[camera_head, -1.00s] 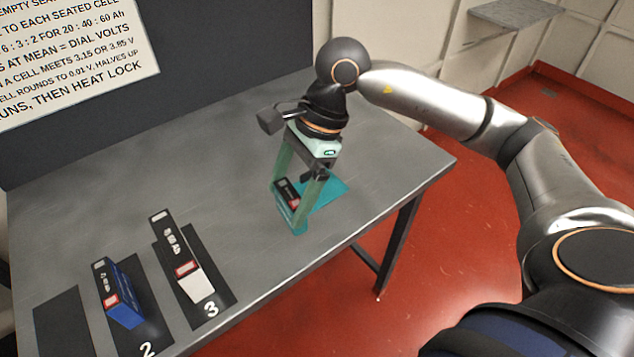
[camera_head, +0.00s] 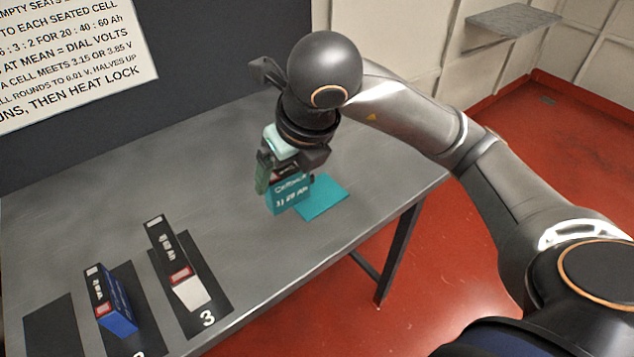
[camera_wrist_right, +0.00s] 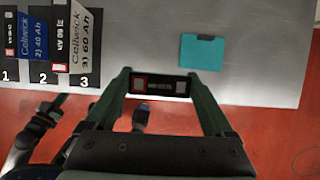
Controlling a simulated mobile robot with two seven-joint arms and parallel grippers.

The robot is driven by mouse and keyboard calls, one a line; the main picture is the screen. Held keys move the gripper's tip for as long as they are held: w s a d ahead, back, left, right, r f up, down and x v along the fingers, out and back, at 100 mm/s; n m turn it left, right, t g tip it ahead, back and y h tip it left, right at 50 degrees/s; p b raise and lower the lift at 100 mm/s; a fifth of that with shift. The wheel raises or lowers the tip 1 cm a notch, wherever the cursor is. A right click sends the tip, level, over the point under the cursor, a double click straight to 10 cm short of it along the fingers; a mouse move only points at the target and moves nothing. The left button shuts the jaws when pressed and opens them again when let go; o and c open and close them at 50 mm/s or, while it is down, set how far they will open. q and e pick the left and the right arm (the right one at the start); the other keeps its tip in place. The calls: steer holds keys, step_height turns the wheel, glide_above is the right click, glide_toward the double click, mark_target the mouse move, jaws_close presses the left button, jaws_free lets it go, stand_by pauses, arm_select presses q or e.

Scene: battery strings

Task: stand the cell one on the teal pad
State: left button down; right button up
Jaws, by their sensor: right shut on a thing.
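Cell one is a teal box with a black top and a "1) 20 Ah" label (camera_head: 288,195). My right gripper (camera_head: 286,178) is shut on it, one green finger at its left; the other is mostly hidden. The teal pad (camera_head: 325,197) lies flat on the table, just right of the cell, which overlaps its left part in the head view. I cannot tell the gap under the cell. In the right wrist view the cell's dark top (camera_wrist_right: 160,86) sits between the fingers, and the pad (camera_wrist_right: 202,52) shows apart from it.
The blue cell two (camera_head: 117,310) and the white cell three (camera_head: 191,293) stand on dark mats at the table's front left. An empty dark mat (camera_head: 52,330) lies left of them. The grey table (camera_head: 100,215) is clear around the middle; its right edge is near the pad.

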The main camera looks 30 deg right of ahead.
steer(key=w+d+f, duration=0.2)
steer(key=d+f, duration=0.1)
steer(key=f, duration=0.1)
steer(key=w+d+f, duration=0.3)
steer(key=d+f, duration=0.1)
steer(key=w+d+f+b, duration=0.1)
steer(key=w+d+f, duration=0.1)
steer(key=d+f, duration=0.2)
steer(key=shift+w, duration=0.2)
steer(key=shift+f, duration=0.35)
steer(key=shift+f, duration=0.1)
steer(key=o, duration=1.4)
